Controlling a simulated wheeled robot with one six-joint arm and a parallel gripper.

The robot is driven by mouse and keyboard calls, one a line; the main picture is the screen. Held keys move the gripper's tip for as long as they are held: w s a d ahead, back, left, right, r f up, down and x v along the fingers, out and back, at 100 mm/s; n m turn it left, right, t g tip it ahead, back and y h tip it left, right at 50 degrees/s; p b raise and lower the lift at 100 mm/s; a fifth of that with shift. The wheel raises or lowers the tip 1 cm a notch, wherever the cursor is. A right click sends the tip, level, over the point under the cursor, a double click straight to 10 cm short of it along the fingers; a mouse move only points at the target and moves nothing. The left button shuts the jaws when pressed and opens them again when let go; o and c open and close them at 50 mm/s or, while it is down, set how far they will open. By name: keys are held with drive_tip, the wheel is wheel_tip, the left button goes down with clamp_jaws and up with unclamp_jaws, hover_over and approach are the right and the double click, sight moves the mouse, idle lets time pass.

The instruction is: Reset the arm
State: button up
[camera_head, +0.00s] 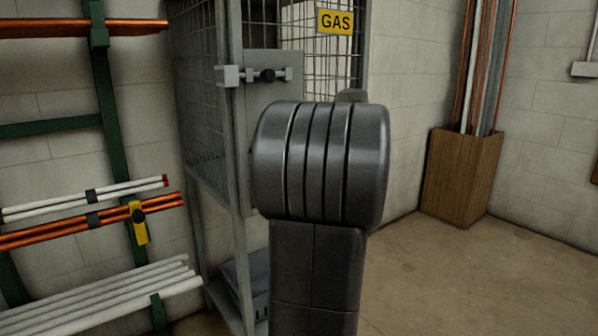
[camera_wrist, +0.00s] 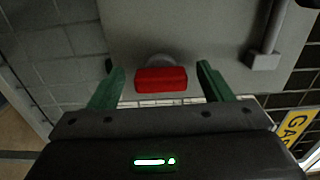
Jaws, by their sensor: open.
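My gripper (camera_wrist: 160,68) shows in the wrist view with its two green fingers spread apart. A red block-shaped handle (camera_wrist: 161,81) lies in the gap between the fingers, with clear space on both sides. It sits in front of a grey round base on a grey plate (camera_wrist: 190,28). Nothing is held. In the head view my dark arm fills the middle and hides the gripper and the red handle.
A grey mesh gas cage (camera_head: 205,110) with a yellow GAS sign (camera_head: 335,21) and a bolt latch (camera_head: 262,75) stands behind my arm. A green rack (camera_head: 110,120) with pipes is at left. A wooden bin (camera_head: 458,180) stands at right; floor (camera_head: 480,275) before it is clear.

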idle(0.4)
drive_tip(key=p+v, duration=0.2)
drive_tip(key=v, duration=1.2)
drive_tip(key=w+a+m+p, duration=0.4)
drive_tip(key=w+m+p, duration=0.2)
drive_tip(key=m+p, duration=0.3)
drive_tip(key=w+a+r+m+p, duration=0.1)
drive_tip(key=w+a+m+p, duration=0.2)
drive_tip(key=p, duration=1.2)
drive_tip(key=w+m, duration=0.2)
drive_tip(key=m, duration=0.3)
drive_tip(key=shift+w+a+m, duration=0.35)
drive_tip(key=shift+w+m, duration=0.05)
drive_tip(key=shift+f, duration=0.1)
